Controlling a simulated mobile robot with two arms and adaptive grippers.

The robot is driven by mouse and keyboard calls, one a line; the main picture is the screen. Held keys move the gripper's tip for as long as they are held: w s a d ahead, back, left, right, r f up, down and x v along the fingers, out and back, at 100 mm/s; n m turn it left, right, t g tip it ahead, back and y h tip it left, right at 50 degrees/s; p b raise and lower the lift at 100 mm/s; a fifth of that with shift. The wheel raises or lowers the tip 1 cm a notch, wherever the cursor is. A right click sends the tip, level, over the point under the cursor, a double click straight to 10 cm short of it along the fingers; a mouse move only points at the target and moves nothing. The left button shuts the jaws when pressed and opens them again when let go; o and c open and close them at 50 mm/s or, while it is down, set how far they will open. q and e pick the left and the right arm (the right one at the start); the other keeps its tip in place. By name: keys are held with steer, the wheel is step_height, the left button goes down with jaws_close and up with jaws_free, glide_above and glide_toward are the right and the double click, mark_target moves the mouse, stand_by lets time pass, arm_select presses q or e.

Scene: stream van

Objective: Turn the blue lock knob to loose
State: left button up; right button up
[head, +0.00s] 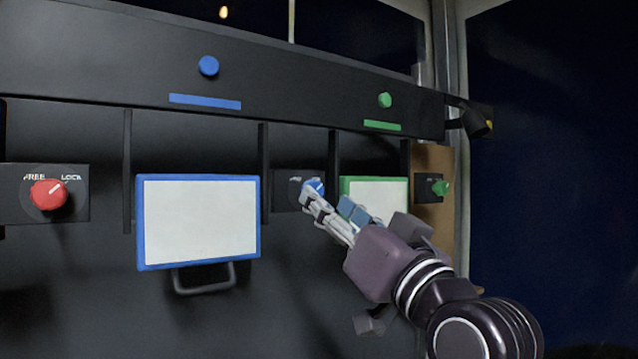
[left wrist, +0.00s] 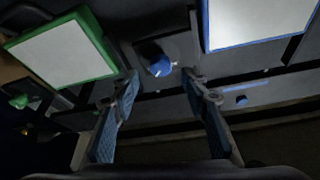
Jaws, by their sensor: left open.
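The blue lock knob (head: 314,186) sits on a small dark plate (head: 285,190) between the blue-framed and green-framed panels. In the left wrist view the knob (left wrist: 159,67) shows a small white mark. Its labels are too small or hidden to read, so I cannot tell its setting. My left gripper (head: 320,207) is at the knob, covering part of it in the head view. In the left wrist view the gripper (left wrist: 160,88) is open, with a fingertip on each side of the knob and visible gaps. Contact is not seen. My right gripper is not in view.
A blue-framed panel (head: 200,222) with a handle hangs to the left. A green-framed panel (head: 375,190) is close behind my gripper. A red knob (head: 48,194) is at far left and a green knob (head: 440,188) at right. A dark beam (head: 300,85) runs above.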

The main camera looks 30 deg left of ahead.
mark_target(318, 186)
arm_select(q)
steer(key=p+x, duration=0.2)
steer(key=x, duration=0.2)
steer(key=shift+w+a+r, duration=0.1)
steer(key=shift+w+a, duration=0.1)
steer(key=shift+a, duration=0.15)
jaws_close()
